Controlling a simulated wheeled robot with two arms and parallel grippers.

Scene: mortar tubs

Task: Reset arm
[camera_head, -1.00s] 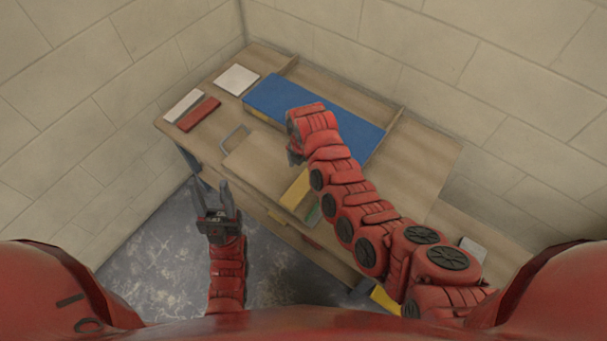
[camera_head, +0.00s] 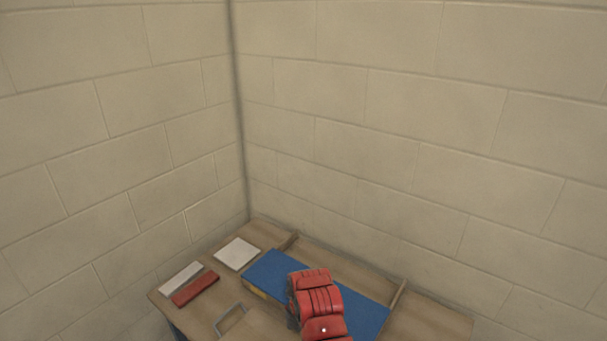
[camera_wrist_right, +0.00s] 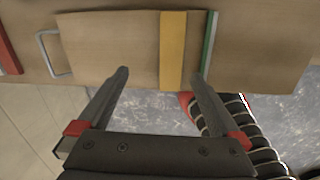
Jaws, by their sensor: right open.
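My right gripper (camera_wrist_right: 160,76) is open and empty in the right wrist view, its two fingers spread apart. Beyond its fingertips is a wooden board (camera_wrist_right: 110,50) with a yellow strip (camera_wrist_right: 172,50) and a green-and-white strip (camera_wrist_right: 209,48) to its right. In the head view only part of my right arm shows, above the wooden bench (camera_head: 432,322), and the right gripper itself is hidden. My left gripper is out of view.
On the bench lie a blue panel (camera_head: 362,309), a white square (camera_head: 237,254), a white bar (camera_head: 181,278) and a red bar (camera_head: 195,289). A metal handle (camera_head: 230,318) shows at the front. Block walls (camera_head: 400,130) meet in a corner behind.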

